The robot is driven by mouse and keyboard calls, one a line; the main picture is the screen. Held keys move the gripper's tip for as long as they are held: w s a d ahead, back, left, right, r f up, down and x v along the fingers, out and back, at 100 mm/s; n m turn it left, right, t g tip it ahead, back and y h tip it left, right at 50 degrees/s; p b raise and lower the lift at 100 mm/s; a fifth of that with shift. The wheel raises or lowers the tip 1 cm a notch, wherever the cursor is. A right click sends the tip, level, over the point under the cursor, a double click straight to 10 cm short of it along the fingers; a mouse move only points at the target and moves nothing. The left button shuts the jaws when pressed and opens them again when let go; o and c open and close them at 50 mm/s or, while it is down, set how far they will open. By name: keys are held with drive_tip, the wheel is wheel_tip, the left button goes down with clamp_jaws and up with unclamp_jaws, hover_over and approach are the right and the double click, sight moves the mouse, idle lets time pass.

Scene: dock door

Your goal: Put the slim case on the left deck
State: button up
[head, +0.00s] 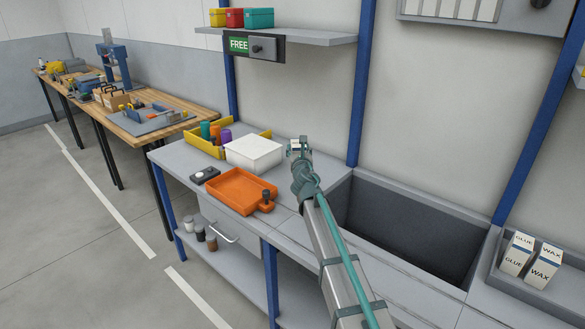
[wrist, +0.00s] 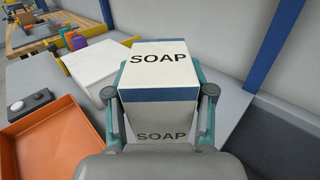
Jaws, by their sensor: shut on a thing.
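My gripper (head: 299,158) is shut on a white carton with a blue band, labelled SOAP (wrist: 158,62). One finger is on each side of it in the wrist view. In the head view the carton (head: 295,144) is small and partly hidden by my gripper. It is over the back of the grey left deck (head: 286,193), left of the sunken bay (head: 405,222). I cannot tell whether it touches the deck. Two similar slim cartons, GLUE (head: 516,253) and WAX (head: 544,265), stand in the grey tray at the right.
A white box (head: 254,152), an orange tray (head: 236,190), a yellow bin (head: 200,146) with coloured items and a dark button box (head: 205,175) occupy the left deck. A shelf (head: 290,37) with a FREE sign (head: 239,45) hangs above; blue posts rise behind.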

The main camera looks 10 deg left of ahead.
drive_tip(key=shift+w+a+f+b, duration=0.45)
drive_tip(key=shift+w+f+b, duration=0.95)
drive_tip(key=shift+f, duration=0.4)
drive_tip(key=shift+w+a+f+b, duration=0.45)
drive_tip(key=shift+w+f+b, duration=0.85)
drive_tip(key=shift+f, duration=0.55)
drive_tip(key=shift+w+a+f+b, duration=0.45)
drive_tip(key=shift+w+f+b, duration=0.7)
drive_tip(key=shift+w+f, duration=0.55)
drive_tip(key=shift+s+f, duration=0.1)
drive_tip(key=shift+f, duration=0.15)
drive_tip(key=o, duration=1.4)
drive_tip(key=shift+o, duration=0.2)
